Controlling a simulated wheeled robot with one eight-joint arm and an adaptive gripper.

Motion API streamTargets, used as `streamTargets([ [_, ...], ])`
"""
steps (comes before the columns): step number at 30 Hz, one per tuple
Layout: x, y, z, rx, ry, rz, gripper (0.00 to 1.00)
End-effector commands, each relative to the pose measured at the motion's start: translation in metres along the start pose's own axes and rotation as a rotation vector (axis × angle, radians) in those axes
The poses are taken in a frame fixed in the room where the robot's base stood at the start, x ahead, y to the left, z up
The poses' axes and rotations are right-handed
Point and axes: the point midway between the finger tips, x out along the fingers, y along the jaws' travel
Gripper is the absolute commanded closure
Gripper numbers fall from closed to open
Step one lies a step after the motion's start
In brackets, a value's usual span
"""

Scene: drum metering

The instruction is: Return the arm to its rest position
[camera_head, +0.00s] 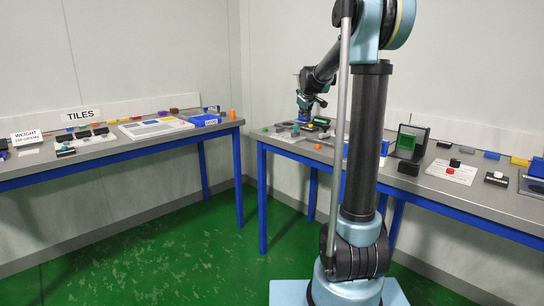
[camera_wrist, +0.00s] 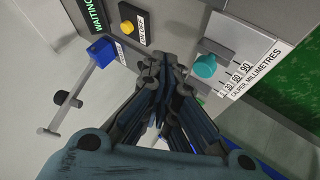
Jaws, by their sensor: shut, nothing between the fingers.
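My gripper (camera_wrist: 165,85) is shut and empty in the wrist view, its dark fingers together in the middle of the picture. In the head view my gripper (camera_head: 306,112) hangs at the end of my bent arm, low over the left end of the right-hand bench (camera_head: 262,136). Whether the fingertips touch anything there is hidden. My upper arm column stands upright in the middle of the head view and hides part of the bench.
A blue-ended lever (camera_wrist: 101,52) is left of the fingers. A left bench (camera_head: 150,140) holds tiles. Green floor (camera_head: 150,250) is clear between benches.

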Motion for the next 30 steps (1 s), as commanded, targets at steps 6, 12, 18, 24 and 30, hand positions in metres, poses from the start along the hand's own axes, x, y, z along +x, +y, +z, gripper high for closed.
streamTargets([
  [6, -0.022, 0.005, 0.04, 0.062, -0.041, -0.004, 1.0],
  [12, -0.049, -0.02, 0.066, 0.11, -0.073, -0.033, 1.0],
  [18, -0.089, -0.062, 0.113, 0.193, -0.129, -0.075, 1.0],
  [24, -0.127, -0.109, 0.167, 0.283, -0.194, -0.116, 1.0],
  [30, -0.159, -0.158, 0.224, 0.372, -0.265, -0.152, 1.0],
])
